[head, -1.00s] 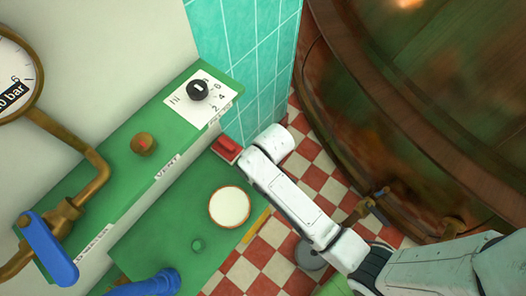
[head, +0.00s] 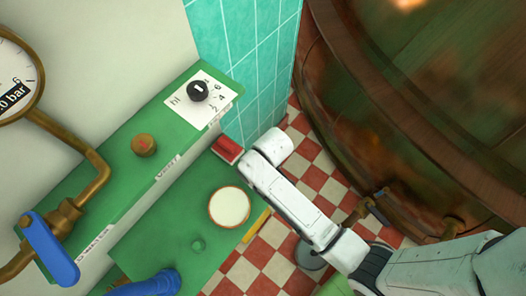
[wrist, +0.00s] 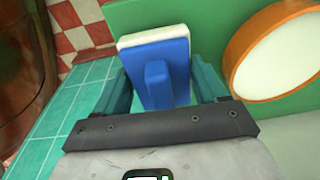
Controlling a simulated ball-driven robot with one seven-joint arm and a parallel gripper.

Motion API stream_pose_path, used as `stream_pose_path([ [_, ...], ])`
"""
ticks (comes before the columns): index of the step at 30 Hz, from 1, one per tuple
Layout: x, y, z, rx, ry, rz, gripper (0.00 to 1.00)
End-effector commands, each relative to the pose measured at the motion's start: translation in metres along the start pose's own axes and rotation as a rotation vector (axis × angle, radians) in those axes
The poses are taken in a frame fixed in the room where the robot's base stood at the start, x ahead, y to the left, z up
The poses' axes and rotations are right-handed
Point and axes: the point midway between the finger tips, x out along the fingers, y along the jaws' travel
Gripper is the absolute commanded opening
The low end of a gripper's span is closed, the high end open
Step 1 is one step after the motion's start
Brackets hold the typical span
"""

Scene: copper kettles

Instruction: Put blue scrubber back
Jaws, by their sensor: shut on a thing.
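A blue scrubber (wrist: 155,67) with a raised blue grip and a white pad along its far edge shows in the wrist view. My gripper (wrist: 161,88) is shut on it, with a teal finger on each side. Whether the scrubber touches the green surface below cannot be told. In the head view my arm's white end hides the gripper and the scrubber. A red block with a pale edge (head: 227,148) sits at the far corner of the green bench (head: 150,235), close to my arm's end.
A round cream dish with an orange-brown rim (head: 230,207) is on the bench; a yellow strip (head: 257,226) lies along its edge. A green ledge with a dial (head: 198,91) and brass knob (head: 144,144) runs behind. A large copper kettle (head: 400,90) stands right. Teal tiles back the corner.

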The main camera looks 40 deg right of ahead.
Motion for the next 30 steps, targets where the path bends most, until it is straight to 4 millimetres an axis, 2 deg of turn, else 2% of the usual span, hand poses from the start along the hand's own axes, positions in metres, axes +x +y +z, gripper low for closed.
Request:
stream_pose_path([
  [20, 0.0084, 0.0004, 0.0008, 0.000, 0.000, 0.000, 0.23],
  [21, 0.0078, 0.0005, 0.0006, 0.000, 0.001, 0.000, 0.75],
  [28, 0.0077, 0.0004, 0.0007, 0.000, 0.001, 0.000, 0.97],
  [30, 0.0077, 0.0004, 0.0007, 0.000, 0.000, 0.000, 1.00],
])
